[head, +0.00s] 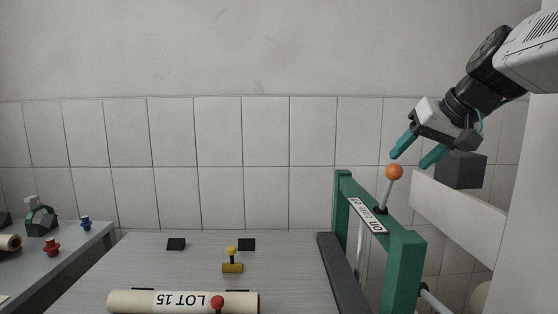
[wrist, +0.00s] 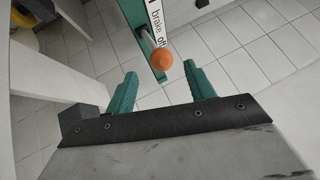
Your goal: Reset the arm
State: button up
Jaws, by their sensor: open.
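My gripper (head: 418,158) is at the upper right in the head view, angled down and left, with its two teal fingers apart and nothing between them. In the wrist view my gripper (wrist: 160,92) also shows its fingers spread. Just below the fingers is the orange ball (head: 394,172) of a lever on a green frame (head: 405,262). In the wrist view the orange ball (wrist: 160,59) appears beyond the fingertips, apart from them. The frame carries a brake label (head: 368,215), partly readable as "brake off" in the wrist view.
A paper roll marked LOT 15 (head: 130,301) lies on the grey table (head: 110,262). A yellow knobbed piece (head: 232,267) and black pads stand behind it. A side table (head: 75,242) at left holds small items. A white beam (head: 455,219) is right of the frame.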

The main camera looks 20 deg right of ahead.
jog(key=shift+s+r, duration=0.3)
